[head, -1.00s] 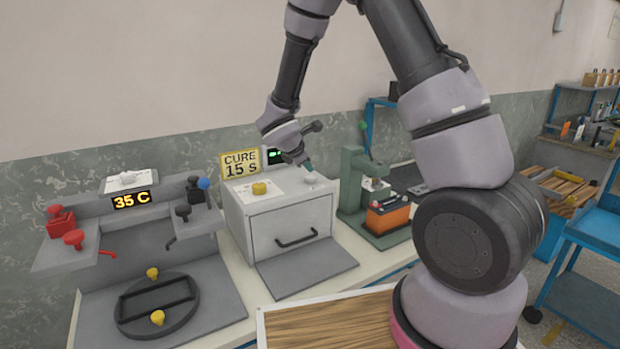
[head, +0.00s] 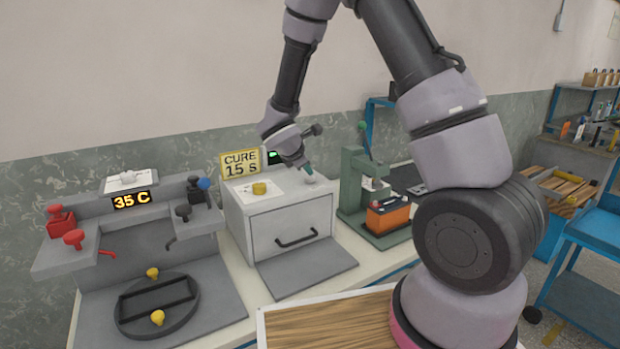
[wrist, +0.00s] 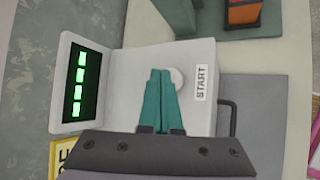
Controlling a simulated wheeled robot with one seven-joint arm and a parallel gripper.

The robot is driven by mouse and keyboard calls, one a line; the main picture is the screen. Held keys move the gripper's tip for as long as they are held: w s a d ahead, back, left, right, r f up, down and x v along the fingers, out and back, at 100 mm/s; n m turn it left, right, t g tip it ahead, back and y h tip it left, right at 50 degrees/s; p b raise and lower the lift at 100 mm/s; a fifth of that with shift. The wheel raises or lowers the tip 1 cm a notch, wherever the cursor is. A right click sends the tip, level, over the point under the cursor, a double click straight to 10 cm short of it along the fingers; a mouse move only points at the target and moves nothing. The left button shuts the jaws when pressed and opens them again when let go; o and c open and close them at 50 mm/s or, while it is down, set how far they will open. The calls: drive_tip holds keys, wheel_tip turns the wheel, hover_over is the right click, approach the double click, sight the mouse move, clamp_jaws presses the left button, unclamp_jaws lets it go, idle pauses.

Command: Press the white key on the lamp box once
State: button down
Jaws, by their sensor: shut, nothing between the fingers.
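The lamp box (head: 290,222) is a light grey box with a dark handle on its front, standing on the bench in the head view. Its round white key (head: 311,180) is on the top at the right. In the wrist view the white key (wrist: 178,77) shows beside the START label (wrist: 202,84), partly covered by the fingertips. My gripper (head: 308,168) is shut and empty, its teal fingers pointing down just above or on the key. I cannot tell if they touch it. In the wrist view the gripper (wrist: 164,72) reaches over the box top. The display (wrist: 82,84) shows several green bars.
A green press (head: 352,180) with an orange battery (head: 388,215) stands close at right. A grey fixture reading 35 C (head: 132,200) stands at left.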

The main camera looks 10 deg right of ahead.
sight(308, 178)
drive_tip(key=shift+f, duration=0.45)
idle(0.3)
idle(0.3)
drive_tip(key=shift+r, duration=0.95)
drive_tip(key=shift+r, duration=2.5)
